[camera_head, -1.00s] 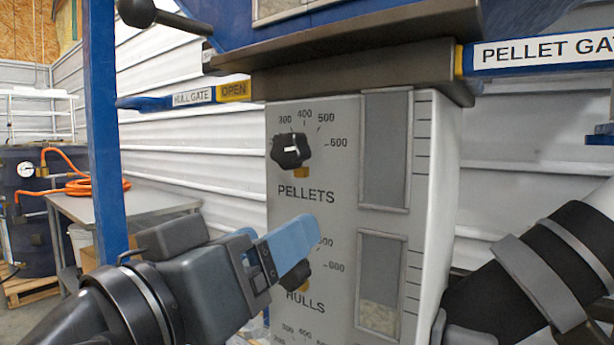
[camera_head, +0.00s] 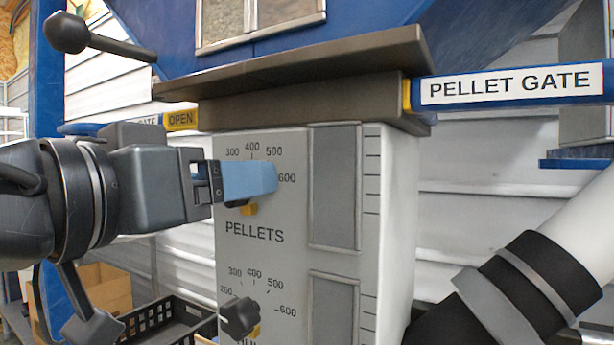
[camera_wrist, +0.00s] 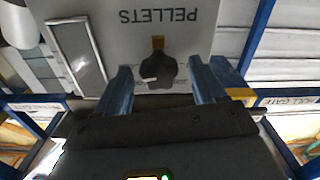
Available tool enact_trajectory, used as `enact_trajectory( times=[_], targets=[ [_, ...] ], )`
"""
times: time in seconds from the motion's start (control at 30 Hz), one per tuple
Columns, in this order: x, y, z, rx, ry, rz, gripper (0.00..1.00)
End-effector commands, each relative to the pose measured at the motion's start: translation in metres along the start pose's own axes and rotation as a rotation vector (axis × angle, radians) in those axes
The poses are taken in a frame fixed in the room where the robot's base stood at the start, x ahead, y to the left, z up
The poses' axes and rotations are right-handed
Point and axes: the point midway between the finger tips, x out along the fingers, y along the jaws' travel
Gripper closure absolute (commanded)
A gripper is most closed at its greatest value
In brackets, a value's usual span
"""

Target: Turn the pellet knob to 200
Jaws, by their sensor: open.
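The pellet knob is a black lobed knob on the grey panel (camera_head: 290,258), above the word PELLETS. In the head view my gripper (camera_head: 258,180) covers most of it, leaving a dark lower edge and a yellow tab (camera_head: 250,209) showing. In the wrist view, which is upside down, the pellet knob (camera_wrist: 158,71) shows whole, with a white mark. My gripper (camera_wrist: 160,72) is open, its blue fingers on either side of the knob with gaps between. The head view scale shows 300, 400, 500 and 600; the 200 mark is hidden. I cannot read the knob's setting.
The hulls knob (camera_head: 239,317) sits lower on the panel with its own scale. A dark ledge (camera_head: 300,95) juts out above the panel. The blue pellet gate bar (camera_head: 510,85) extends right. A black crate (camera_head: 170,325) stands low at left.

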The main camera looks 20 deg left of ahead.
Motion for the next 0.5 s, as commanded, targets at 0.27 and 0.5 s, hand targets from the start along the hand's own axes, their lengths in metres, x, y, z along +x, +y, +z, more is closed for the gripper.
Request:
enact_trajectory(
  times=[0.27,0.5],
  targets=[
    [0.0061,-0.0003,0.0002,0.001,0.0,-0.001,0.31],
    [0.006,-0.0002,0.0003,0.0,0.0,-0.001,0.45]
  ],
)
